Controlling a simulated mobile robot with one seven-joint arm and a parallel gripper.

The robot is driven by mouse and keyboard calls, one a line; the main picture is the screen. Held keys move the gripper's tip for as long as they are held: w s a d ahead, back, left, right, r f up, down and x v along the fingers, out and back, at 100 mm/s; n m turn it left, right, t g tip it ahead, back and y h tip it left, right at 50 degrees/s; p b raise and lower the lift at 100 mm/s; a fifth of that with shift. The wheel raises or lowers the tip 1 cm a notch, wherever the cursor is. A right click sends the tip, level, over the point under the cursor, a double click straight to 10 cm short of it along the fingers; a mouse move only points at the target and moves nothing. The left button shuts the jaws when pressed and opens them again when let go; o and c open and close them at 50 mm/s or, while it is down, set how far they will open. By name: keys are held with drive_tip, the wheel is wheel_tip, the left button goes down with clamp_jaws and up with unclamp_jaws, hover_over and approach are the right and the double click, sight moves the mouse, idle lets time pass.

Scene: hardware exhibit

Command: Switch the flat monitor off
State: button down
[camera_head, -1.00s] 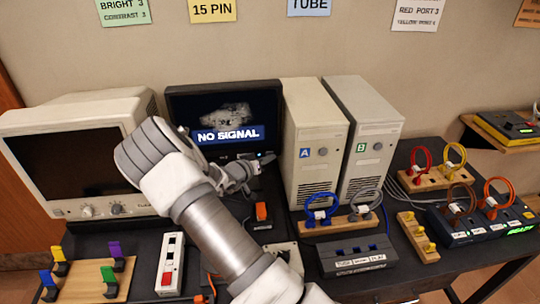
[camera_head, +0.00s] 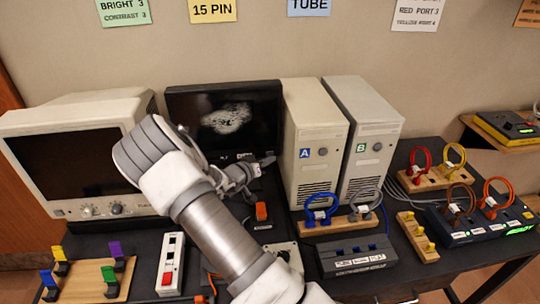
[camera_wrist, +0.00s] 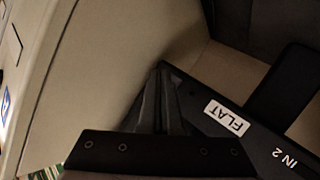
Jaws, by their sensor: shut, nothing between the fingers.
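The flat monitor (camera_head: 225,115) is the black thin screen at the back, between the cream CRT and the tower marked A. Its screen is dark with a grey-white patch, and no "NO SIGNAL" banner shows. In the wrist view its lower bezel (camera_wrist: 270,140) carries the labels "FLAT" and "IN 2". My gripper (camera_head: 270,161) is shut and empty, in front of the monitor's lower right edge. In the wrist view its fingertips (camera_wrist: 160,70) are at the bezel's end; I cannot tell whether they touch it. My arm hides the monitor's lower left part.
The CRT (camera_head: 75,150) stands left, with tower A (camera_head: 314,145) and tower B (camera_head: 368,135) close on the right. In front are a switch box (camera_head: 358,258), a white strip with a red switch (camera_head: 171,265) and ring plugs on a wooden block (camera_head: 335,225).

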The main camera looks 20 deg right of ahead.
drive_tip(key=shift+s+a+p, duration=0.15)
drive_tip(key=shift+s+a, duration=0.15)
drive_tip(key=shift+s, duration=0.65)
drive_tip(key=shift+s+a+p, duration=0.1)
drive_tip(key=shift+s+a, duration=0.15)
drive_tip(key=shift+s, duration=0.7)
drive_tip(key=shift+s+a+p, duration=0.15)
drive_tip(key=shift+s+a, duration=0.15)
drive_tip(key=shift+s, duration=0.65)
drive_tip(key=s+a+r+n+y, duration=0.1)
drive_tip(key=s+a+r+y, duration=0.2)
drive_tip(key=a+r+y, duration=0.5)
drive_tip(key=s+a+r+n+y, duration=0.2)
drive_tip(key=a+r+y, duration=0.3)
drive_tip(key=a+r, duration=0.35)
drive_tip(key=s+d+r+n+g, duration=0.1)
drive_tip(key=s+r, duration=0.3)
drive_tip(key=s, duration=0.9)
drive_tip(key=s+r+n+g, duration=0.1)
drive_tip(key=s+r, duration=0.3)
drive_tip(key=s, duration=0.8)
drive_tip(key=shift+s+d+r+n, duration=0.3)
drive_tip(key=shift+s+d+n, duration=0.05)
drive_tip(key=shift+n, duration=0.35)
